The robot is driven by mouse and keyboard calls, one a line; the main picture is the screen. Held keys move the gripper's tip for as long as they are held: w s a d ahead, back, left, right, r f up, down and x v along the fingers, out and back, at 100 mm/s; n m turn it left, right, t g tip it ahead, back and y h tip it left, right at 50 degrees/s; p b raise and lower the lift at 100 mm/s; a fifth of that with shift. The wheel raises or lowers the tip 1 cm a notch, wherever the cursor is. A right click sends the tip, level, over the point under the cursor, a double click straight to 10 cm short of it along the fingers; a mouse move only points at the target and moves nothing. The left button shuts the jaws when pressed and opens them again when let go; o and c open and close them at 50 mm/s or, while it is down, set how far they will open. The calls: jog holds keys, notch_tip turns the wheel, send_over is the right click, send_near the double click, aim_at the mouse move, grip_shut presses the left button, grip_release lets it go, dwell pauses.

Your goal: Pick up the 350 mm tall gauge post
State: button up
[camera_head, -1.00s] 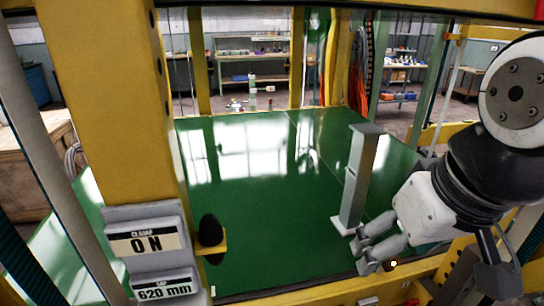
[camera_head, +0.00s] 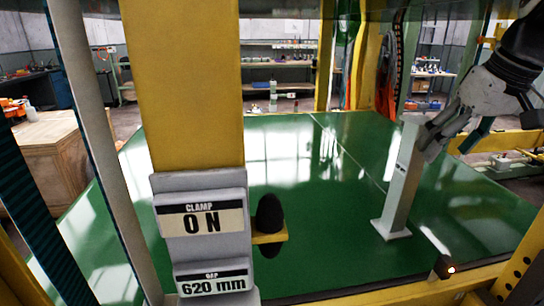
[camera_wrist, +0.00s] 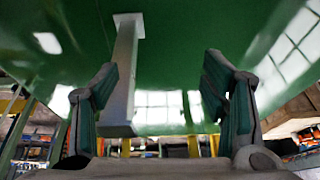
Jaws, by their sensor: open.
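The gauge post (camera_head: 402,185) is a tall grey square column with a flat base plate, upright on the green surface at the right in the head view. My gripper (camera_head: 447,150) is open at the upper right of the post, with one finger beside its top edge. In the wrist view, the post (camera_wrist: 123,75) runs from its base plate at the top down to its near end, seen close to the left finger. My gripper (camera_wrist: 161,66) has its fingers spread wide; the gap on the right is empty. Whether a finger touches the post cannot be told.
A yellow rail (camera_head: 400,292) crosses the front. The green surface (camera_head: 310,215) left of the post is clear.

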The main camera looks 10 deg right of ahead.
aim_at(425, 121)
jog(key=w+d+f+b, duration=0.2)
jog(key=w+d, duration=0.2)
jog(key=d, duration=0.4)
jog(key=w, duration=0.8)
jog(key=w+a, duration=0.1)
jog(key=w, duration=0.3)
jog(key=shift+r+p, duration=0.15)
jog(key=shift+p, duration=0.2)
jog(key=shift+x, duration=1.4)
jog(key=shift+s+d, duration=0.1)
